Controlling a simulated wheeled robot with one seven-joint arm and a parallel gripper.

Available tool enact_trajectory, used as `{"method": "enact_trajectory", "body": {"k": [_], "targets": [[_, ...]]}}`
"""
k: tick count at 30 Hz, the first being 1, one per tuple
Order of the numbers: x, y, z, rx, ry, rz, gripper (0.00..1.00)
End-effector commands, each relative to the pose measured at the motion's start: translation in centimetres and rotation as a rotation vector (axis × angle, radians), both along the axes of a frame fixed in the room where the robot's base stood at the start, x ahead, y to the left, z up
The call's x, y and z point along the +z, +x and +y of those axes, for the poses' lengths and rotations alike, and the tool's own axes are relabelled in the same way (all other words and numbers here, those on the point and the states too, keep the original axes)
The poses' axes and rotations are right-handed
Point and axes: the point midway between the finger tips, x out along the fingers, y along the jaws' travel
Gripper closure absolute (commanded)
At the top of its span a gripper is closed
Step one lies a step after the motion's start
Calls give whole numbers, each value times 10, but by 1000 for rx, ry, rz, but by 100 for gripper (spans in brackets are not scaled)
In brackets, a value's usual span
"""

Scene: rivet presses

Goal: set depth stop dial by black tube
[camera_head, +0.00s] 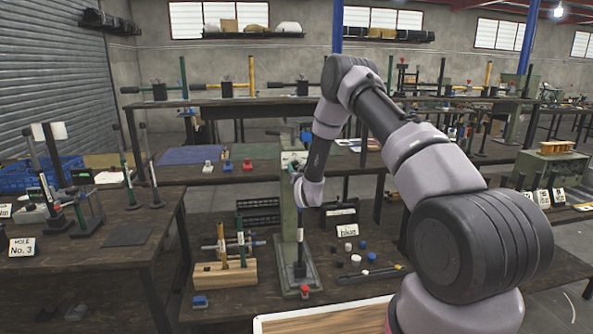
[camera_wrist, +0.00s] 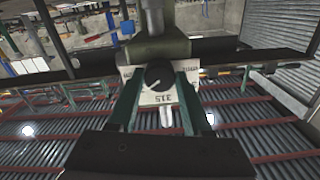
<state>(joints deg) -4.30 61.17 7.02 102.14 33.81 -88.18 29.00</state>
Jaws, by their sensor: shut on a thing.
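The depth stop dial (camera_wrist: 158,75) is a black round knob with a pale pointer line, on a white plate with upside-down markings in the wrist view. My gripper (camera_wrist: 158,78) has a green finger on each side of the knob and is shut on it. In the head view my gripper (camera_head: 297,176) is at the upper part of the green press (camera_head: 289,225), and the dial is hidden there. A black upright tube-like piece (camera_head: 300,268) stands low over the press base; I cannot tell if it is the tube named.
A wooden block with colored rods (camera_head: 225,273) stands left of the press. Black and white caps (camera_head: 356,259) and a label card (camera_head: 347,230) lie to its right. The left table (camera_head: 130,235) holds upright tools and a "HOLE No. 3" sign (camera_head: 22,247).

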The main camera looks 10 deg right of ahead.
Motion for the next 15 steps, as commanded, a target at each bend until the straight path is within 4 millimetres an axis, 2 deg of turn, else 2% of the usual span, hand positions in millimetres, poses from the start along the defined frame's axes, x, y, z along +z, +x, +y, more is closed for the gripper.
{"method": "enact_trajectory", "body": {"k": [15], "targets": [[0,0,1,2,-420,-1,100]]}}
